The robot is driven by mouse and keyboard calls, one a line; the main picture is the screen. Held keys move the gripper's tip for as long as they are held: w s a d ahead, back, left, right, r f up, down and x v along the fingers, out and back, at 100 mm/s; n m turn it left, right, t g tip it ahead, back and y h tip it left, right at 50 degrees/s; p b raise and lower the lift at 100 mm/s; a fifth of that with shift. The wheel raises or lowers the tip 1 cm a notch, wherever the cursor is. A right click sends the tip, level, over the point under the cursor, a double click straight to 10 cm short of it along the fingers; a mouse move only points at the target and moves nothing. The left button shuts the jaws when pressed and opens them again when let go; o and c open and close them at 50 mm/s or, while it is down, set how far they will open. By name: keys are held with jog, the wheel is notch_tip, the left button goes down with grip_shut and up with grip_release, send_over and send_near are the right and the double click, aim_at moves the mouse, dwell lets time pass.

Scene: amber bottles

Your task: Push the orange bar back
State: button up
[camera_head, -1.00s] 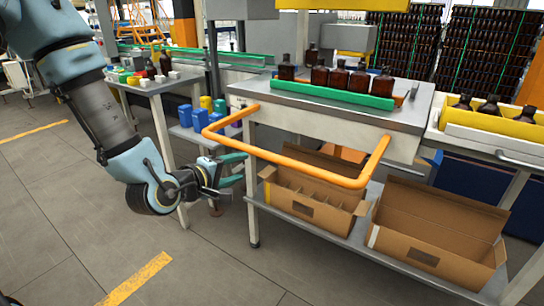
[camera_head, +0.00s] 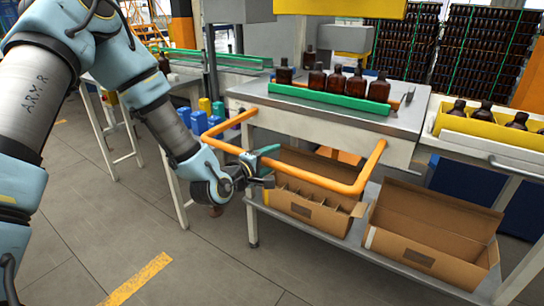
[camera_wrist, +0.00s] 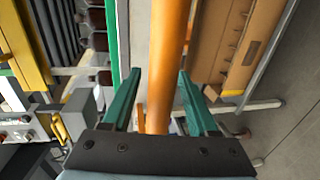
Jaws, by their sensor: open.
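The orange bar (camera_head: 302,171) is a bent rail sticking out from the front of the metal workbench (camera_head: 330,118), with its long front side above the lower shelf. In the wrist view the orange bar (camera_wrist: 168,60) runs lengthwise between the two green fingers of my gripper (camera_wrist: 155,88). The fingers are apart, with a gap on either side of the bar. I cannot tell whether either finger touches it.
Two open cardboard boxes, one divided (camera_head: 300,205) and one empty-looking (camera_head: 425,240), stand on the lower shelf below the bar. Amber bottles (camera_head: 335,80) stand behind a green rail (camera_head: 330,100) on the bench. Blue containers (camera_head: 200,122) are left of the bar. The floor in front is clear.

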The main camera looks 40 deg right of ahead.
grip_shut()
dwell(0.5)
dwell(1.0)
